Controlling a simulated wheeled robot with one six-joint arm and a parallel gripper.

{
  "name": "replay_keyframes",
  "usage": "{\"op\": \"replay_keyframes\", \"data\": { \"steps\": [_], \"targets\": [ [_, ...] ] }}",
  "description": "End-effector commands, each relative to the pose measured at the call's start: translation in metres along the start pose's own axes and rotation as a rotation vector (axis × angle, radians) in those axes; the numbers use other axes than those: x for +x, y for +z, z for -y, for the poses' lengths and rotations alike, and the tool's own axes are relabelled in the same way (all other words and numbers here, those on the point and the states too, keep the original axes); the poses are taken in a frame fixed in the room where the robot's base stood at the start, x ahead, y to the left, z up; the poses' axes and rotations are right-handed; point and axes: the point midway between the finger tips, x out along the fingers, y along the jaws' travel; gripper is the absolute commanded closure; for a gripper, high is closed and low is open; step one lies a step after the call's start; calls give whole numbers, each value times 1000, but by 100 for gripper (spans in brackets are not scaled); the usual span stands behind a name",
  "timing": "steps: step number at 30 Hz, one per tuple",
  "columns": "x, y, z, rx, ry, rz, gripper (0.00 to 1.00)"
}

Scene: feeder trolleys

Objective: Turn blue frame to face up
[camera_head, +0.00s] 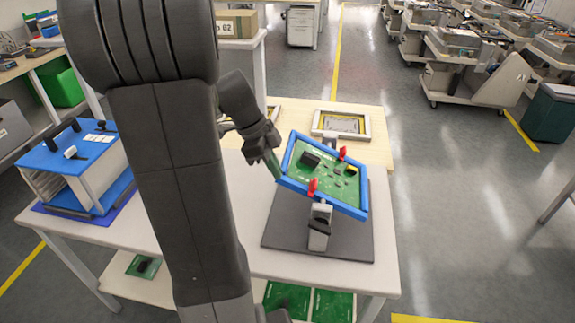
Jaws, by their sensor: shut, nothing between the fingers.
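The blue frame (338,206) holds a green circuit board (320,176) with black and other small parts, gripped by red clamps (313,187). It sits on a grey stand (319,230) on a dark base plate (348,243), on a white table. The frame is tilted, and its board side with the parts shows to the camera. My gripper (275,168) is at the frame's left edge, pointing down, shut with nothing in it. Whether its fingertips touch the frame is hard to tell. My arm hides part of the table to the left.
A blue-topped rack (72,149) stands on the table at left. Framed trays (342,124) lie on the wooden surface behind. Green boards (333,306) lie on the shelf below. The floor to the right is open, with trolleys (478,80) farther back.

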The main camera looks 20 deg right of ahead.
Motion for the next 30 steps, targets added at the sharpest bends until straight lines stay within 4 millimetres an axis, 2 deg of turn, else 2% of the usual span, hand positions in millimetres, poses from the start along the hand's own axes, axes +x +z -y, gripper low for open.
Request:
{"op": "replay_keyframes", "data": {
  "steps": [1,19,30],
  "targets": [
    [7,7,0,-3,0,-24,100],
    [34,38,0,-1,0,-305,100],
    [42,46,0,1,1,-300,100]
  ]
}}
